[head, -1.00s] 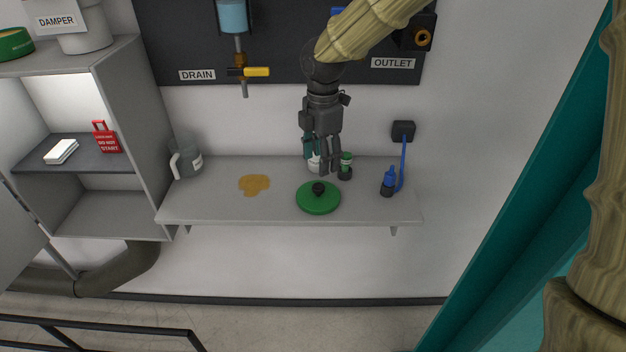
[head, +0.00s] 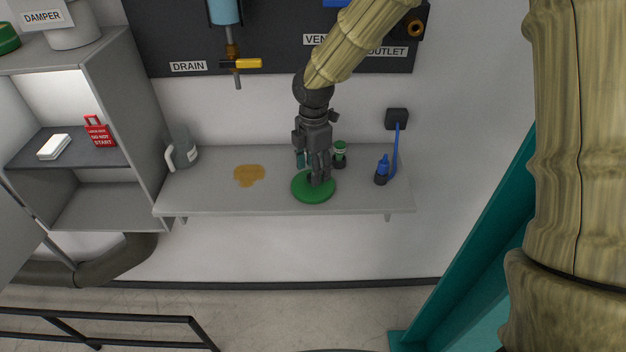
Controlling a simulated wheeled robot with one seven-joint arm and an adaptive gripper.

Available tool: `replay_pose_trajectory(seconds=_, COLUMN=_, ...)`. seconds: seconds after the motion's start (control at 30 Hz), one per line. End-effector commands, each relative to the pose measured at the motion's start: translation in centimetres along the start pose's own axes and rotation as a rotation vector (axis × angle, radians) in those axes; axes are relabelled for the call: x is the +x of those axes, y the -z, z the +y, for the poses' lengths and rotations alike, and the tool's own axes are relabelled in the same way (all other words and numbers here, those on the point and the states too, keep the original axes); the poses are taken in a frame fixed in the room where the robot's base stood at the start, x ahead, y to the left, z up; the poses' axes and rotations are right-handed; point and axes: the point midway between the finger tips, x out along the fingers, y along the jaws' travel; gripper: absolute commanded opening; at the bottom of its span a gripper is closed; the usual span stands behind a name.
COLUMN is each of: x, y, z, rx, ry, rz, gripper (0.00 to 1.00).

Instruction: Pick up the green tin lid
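The green tin lid (head: 312,194) is a flat round disc lying on the grey wall shelf, right of the shelf's middle. My gripper (head: 319,182) points down over the lid, with its fingertips at the lid's centre. The dark knob on the lid is hidden by the fingers. I cannot tell whether the fingers are open or closed on the knob, as they are small and dark in this view.
The grey shelf (head: 205,201) also holds a grey jug (head: 183,154), a tan spill (head: 248,175), a small green-capped bottle (head: 340,155) and a blue bottle (head: 382,169) near a blue tube. The teal bottle behind my gripper is partly hidden. The shelf's left part is mostly clear.

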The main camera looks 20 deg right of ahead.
Motion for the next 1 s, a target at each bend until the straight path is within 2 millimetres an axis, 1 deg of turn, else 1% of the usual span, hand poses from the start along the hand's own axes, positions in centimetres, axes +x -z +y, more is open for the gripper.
replay_pose_trajectory(seconds=0.2, x=2.0, y=0.0, z=0.0, rx=-0.002, ry=0.002, rz=-0.002, gripper=0.54)
replay_pose_trajectory(seconds=0.3, x=2.6, y=0.0, z=0.0, rx=-0.002, ry=0.001, rz=-0.002, gripper=0.54)
replay_pose_trajectory(seconds=0.57, x=2.8, y=0.0, z=0.0, rx=-0.001, ry=0.0, rz=-0.001, gripper=0.54)
replay_pose_trajectory(seconds=0.6, x=2.8, y=0.0, z=0.0, rx=-0.001, ry=0.0, rz=-0.001, gripper=0.52)
replay_pose_trajectory(seconds=0.67, x=2.8, y=0.0, z=0.0, rx=-0.001, ry=0.0, rz=-0.001, gripper=0.41)
replay_pose_trajectory(seconds=0.7, x=2.8, y=0.0, z=0.0, rx=-0.001, ry=0.0, rz=-0.001, gripper=0.34)
replay_pose_trajectory(seconds=0.83, x=2.8, y=0.0, z=0.0, rx=-0.001, ry=0.0, rz=-0.001, gripper=0.1)
replay_pose_trajectory(seconds=0.87, x=2.8, y=0.0, z=0.0, rx=-0.001, ry=0.0, rz=-0.001, gripper=0.08)
replay_pose_trajectory(seconds=1.0, x=2.8, y=0.0, z=0.0, rx=-0.001, ry=0.0, rz=-0.001, gripper=0.07)
